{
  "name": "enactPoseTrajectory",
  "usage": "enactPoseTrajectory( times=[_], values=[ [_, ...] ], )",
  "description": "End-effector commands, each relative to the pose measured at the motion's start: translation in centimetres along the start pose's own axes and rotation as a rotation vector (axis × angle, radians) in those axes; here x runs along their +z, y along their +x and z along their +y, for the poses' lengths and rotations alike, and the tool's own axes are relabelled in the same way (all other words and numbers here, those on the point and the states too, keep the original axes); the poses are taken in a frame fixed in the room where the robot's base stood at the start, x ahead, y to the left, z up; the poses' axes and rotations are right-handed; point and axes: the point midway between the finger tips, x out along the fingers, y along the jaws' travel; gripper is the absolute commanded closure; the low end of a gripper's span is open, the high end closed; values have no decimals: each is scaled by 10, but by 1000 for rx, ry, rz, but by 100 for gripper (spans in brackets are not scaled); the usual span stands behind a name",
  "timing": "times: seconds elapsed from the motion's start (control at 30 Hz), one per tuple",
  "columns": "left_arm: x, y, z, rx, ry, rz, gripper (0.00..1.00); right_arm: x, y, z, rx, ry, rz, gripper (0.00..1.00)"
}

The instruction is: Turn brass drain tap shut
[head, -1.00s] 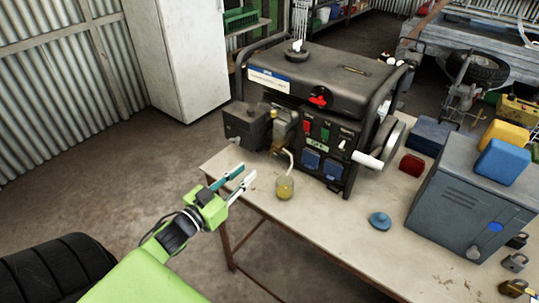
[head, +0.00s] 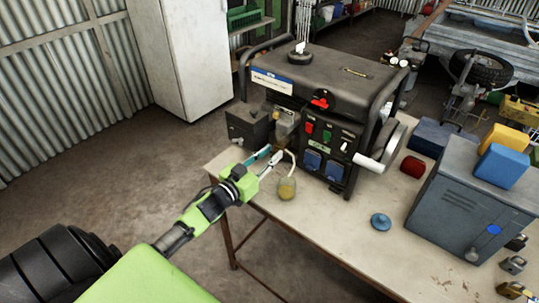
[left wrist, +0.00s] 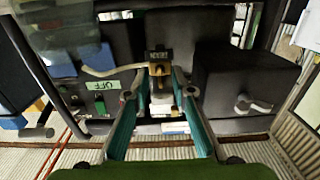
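The brass drain tap (left wrist: 158,57) is ahead in the middle of the left wrist view, with a small dark label on it. In the head view the brass-coloured fitting (head: 284,128) shows low on the near side of the black generator (head: 330,75). My left gripper (head: 267,157) is open, its fingers pointing at this fitting. In the left wrist view the teal fingers (left wrist: 160,78) are apart, one on each side of the tap's lower part; I cannot tell whether they touch it. My right gripper is not in view.
A dark box (head: 247,125) sits left of the tap.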

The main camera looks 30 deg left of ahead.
Motion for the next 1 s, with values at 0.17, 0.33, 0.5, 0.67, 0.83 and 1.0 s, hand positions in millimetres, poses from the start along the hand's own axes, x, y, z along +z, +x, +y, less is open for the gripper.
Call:
enactPoseTrajectory(
  times=[0.17, 0.33, 0.5, 0.67, 0.83, 1.0],
  values=[
    [0, 0, 0, 0, 0, 0, 100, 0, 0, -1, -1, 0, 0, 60],
    [0, 0, 0, 0, 1, 0, 100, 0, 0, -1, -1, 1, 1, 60],
    [0, 0, 0, 0, 23, 0, 100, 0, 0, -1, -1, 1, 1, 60],
    [0, 0, 0, 0, 87, 1, 100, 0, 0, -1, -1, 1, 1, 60],
    [0, 0, 1, -1, 209, 1, 100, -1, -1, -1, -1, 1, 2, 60],
    [0, 0, 1, -1, 365, 2, 100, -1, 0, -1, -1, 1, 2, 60]
  ],
)
